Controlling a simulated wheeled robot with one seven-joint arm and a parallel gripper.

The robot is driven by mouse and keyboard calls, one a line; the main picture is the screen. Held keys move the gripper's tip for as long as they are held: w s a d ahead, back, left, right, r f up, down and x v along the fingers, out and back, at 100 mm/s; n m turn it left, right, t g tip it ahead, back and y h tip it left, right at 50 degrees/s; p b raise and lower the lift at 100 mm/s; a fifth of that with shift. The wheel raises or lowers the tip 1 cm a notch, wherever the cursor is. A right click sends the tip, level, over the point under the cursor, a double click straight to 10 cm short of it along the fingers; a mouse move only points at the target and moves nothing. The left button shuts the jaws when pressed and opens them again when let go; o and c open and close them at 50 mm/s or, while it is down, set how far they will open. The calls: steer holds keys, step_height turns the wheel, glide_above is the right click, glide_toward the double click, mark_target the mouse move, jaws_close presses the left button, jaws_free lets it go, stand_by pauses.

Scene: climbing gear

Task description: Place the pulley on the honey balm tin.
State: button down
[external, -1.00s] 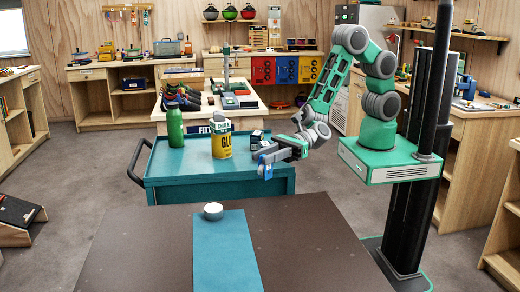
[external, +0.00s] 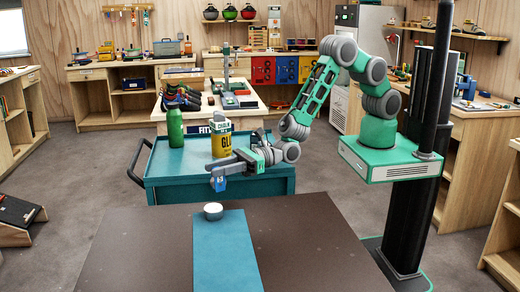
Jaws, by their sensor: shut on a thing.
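My gripper (external: 219,170) is shut on the small blue pulley (external: 219,184), which hangs below the fingertips. A small round tin (external: 213,212) with a pale top stands on the brown table, at the far end of the blue mat; its label is too small to read, and I take it for the honey balm tin. The pulley is above the tin in the picture, slightly to its right, with a gap between them. How far behind the tin the pulley hangs is hard to tell.
The blue mat (external: 226,255) lies on the brown table (external: 130,250), otherwise bare. Behind it, a teal cart (external: 170,180) carries a green bottle (external: 175,130) and a yellow can (external: 221,146), which stands close behind my gripper.

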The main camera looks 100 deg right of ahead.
mark_target(212, 187)
steer(key=shift+w+a+f, duration=0.15)
steer(key=shift+w+f, duration=0.3)
steer(key=shift+f, duration=0.05)
steer(key=shift+w+a+f, duration=0.15)
steer(key=shift+w+f, duration=0.25)
steer(key=shift+f, duration=0.1)
steer(key=f+b, duration=0.1)
steer(key=f, duration=0.1)
steer(key=f+b, duration=0.1)
steer(key=shift+w+f+b, duration=0.2)
steer(key=shift+f+b, duration=0.1)
steer(key=shift+f, duration=0.1)
steer(key=shift+r, duration=0.2)
steer(key=c, duration=1.6)
jaws_free()
steer(key=shift+f, duration=0.2)
steer(key=o, duration=0.5)
steer(key=shift+r, duration=0.1)
